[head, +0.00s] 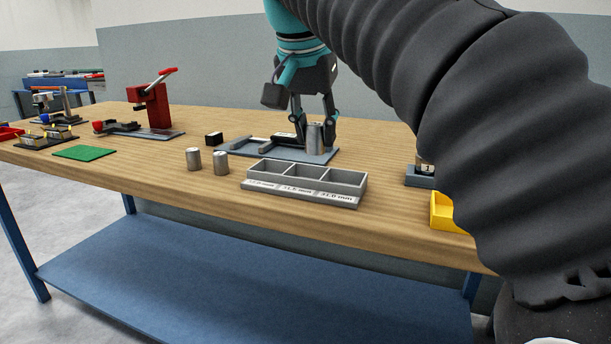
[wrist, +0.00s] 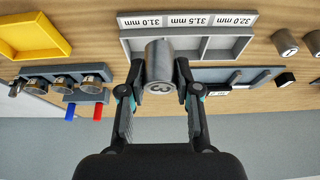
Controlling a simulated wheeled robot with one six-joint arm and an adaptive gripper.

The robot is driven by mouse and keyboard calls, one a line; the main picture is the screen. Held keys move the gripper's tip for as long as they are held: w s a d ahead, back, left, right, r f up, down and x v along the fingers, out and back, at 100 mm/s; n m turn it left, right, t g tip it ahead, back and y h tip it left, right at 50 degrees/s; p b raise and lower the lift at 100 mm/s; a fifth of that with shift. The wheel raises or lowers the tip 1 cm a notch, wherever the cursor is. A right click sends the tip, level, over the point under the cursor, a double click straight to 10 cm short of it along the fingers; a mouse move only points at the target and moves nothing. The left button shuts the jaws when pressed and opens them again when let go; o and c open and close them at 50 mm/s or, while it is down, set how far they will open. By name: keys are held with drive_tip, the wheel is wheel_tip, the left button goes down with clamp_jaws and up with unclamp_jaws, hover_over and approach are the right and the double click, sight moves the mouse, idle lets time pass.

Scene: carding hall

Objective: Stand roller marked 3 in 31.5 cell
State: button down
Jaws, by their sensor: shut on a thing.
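My gripper (head: 314,120) is shut on the steel roller marked 3 (head: 315,140). The roller is upright in the head view, over or near the blue-grey plate behind the tray; whether it touches the plate I cannot tell. In the wrist view the roller (wrist: 160,62) sits between the fingers (wrist: 159,88), its top mark facing the camera. The grey three-cell tray (head: 303,198) stands in front, labelled 32.0, 31.5 and 31.0 mm from left to right. In the wrist view the tray (wrist: 187,30) has the reverse order, and the roller partly covers its 31.0 cell. The visible cells look empty.
Two loose rollers, one (head: 194,159) beside another (head: 221,163), stand left of the tray. A measuring tool lies on the plate (head: 250,147). A small black block (head: 214,138) is nearby. A yellow bin (head: 441,213) and a rack of several rollers (wrist: 62,80) are to the other side.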

approach(306, 166)
drive_tip(key=f, duration=0.1)
drive_tip(key=d+f, duration=0.1)
drive_tip(key=f, duration=0.1)
drive_tip(key=shift+d+f, duration=0.15)
drive_tip(key=shift+f, duration=0.05)
drive_tip(key=shift+f+b, duration=0.55)
drive_tip(key=shift+f, duration=1.5)
drive_tip(key=shift+f, duration=0.1)
drive_tip(key=c, duration=1.2)
unclamp_jaws()
drive_tip(key=shift+f, duration=0.1)
drive_tip(key=shift+c, duration=0.2)
drive_tip(key=shift+o, duration=0.7)
drive_tip(key=shift+r, duration=0.3)
drive_tip(key=p+v, duration=0.3)
drive_tip(key=v, duration=0.8)
drive_tip(key=shift+r, duration=0.4)
